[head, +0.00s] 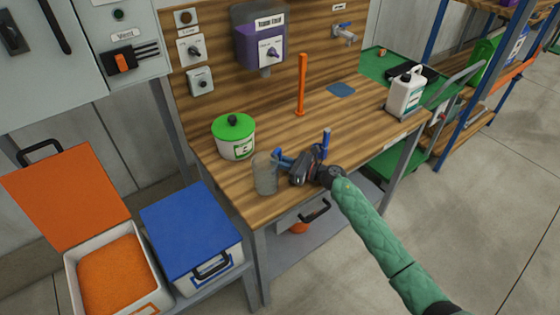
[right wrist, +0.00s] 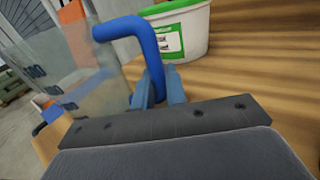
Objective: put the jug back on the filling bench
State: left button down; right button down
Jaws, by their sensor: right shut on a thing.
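The jug (head: 265,174) is clear, with a blue handle, and is over the front left part of the wooden filling bench (head: 350,125). It looks roughly upright; I cannot tell whether its base touches the bench top. My right gripper (head: 287,161) comes from the right and is shut on the jug's handle. In the right wrist view the blue handle (right wrist: 135,28) runs down between the blue fingers (right wrist: 160,92), and the clear jug wall (right wrist: 75,65) is at the left. My left gripper is in neither view.
A white tub with a green lid (head: 234,128) stands just behind the jug. An orange upright rod (head: 301,85), a blue pad (head: 341,90) and a white canister (head: 405,92) are farther right. Bins with blue (head: 190,222) and orange (head: 65,195) lids are left. The bench middle is clear.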

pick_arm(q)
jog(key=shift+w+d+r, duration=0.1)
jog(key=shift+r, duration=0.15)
pick_arm(e)
jog(key=shift+f, duration=0.15)
jog(key=c, duration=1.6)
grip_release()
jog(key=shift+c, duration=0.2)
jog(key=shift+o, duration=1)
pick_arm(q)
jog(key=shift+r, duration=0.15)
pick_arm(e)
jog(key=shift+r, duration=0.2)
